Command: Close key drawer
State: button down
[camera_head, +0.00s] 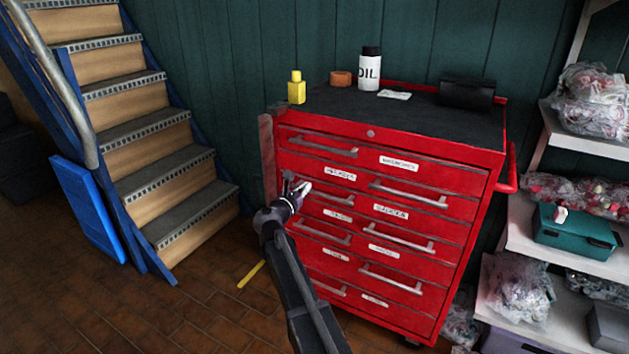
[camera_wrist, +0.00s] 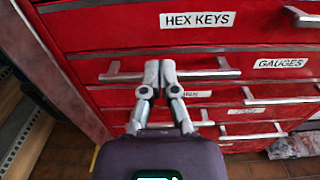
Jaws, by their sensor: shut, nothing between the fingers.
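The red tool cabinet (camera_head: 450,262) has several drawers with grey bar handles and white labels. The drawer labelled HEX KEYS (camera_wrist: 120,28) is near the top in the wrist view and second from the top in the head view (camera_head: 375,184). Its handle (camera_wrist: 302,17) is to the right of its label. I cannot tell whether it stands slightly out. My gripper (camera_wrist: 160,65) is shut and empty, its fingertips below the HEX KEYS front, over the handle (camera_wrist: 218,74) of the GAUGES drawer. Contact is unclear. In the head view my gripper (camera_head: 301,187) is before the cabinet's left half.
Oil bottle (camera_head: 370,72), yellow bottle (camera_head: 296,88) and black case (camera_head: 466,93) stand on the cabinet's dark top. Stairs (camera_head: 165,165) rise at left, with a blue panel (camera_head: 88,208) beside them. Loaded shelves (camera_head: 530,240) stand at right. Brick floor (camera_head: 190,310) is open in front.

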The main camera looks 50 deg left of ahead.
jog(key=shift+v, duration=1.75)
jog(key=shift+d, duration=0.15)
